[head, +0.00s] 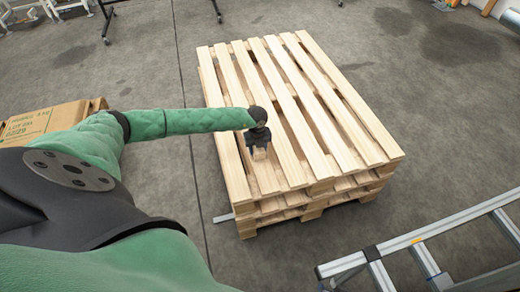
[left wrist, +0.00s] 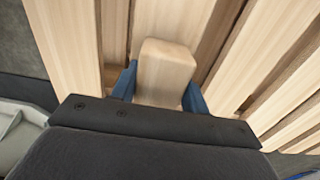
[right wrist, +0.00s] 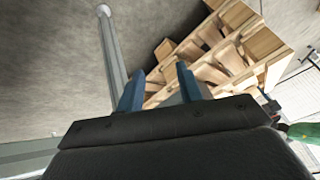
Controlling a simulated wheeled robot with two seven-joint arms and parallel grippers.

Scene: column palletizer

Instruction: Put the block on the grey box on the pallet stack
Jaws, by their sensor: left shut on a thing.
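The pallet stack (head: 300,110) of pale wooden pallets stands on the floor in the middle of the head view. My left gripper (head: 260,145) is over the near left part of its top. In the left wrist view, its blue fingers are shut on a pale wooden block (left wrist: 166,72), with top slats behind it. The block also shows small below the gripper in the head view (head: 259,154). I cannot tell whether it touches the slats. My right gripper (right wrist: 159,90) is open and empty, with the stack's side beyond it. No grey box shows.
A cardboard box (head: 40,122) stands at the left, partly behind my left arm. A metal ladder-like frame (head: 430,262) is at the lower right. The stack's top is otherwise bare, with gaps between slats. The floor around it is mostly clear.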

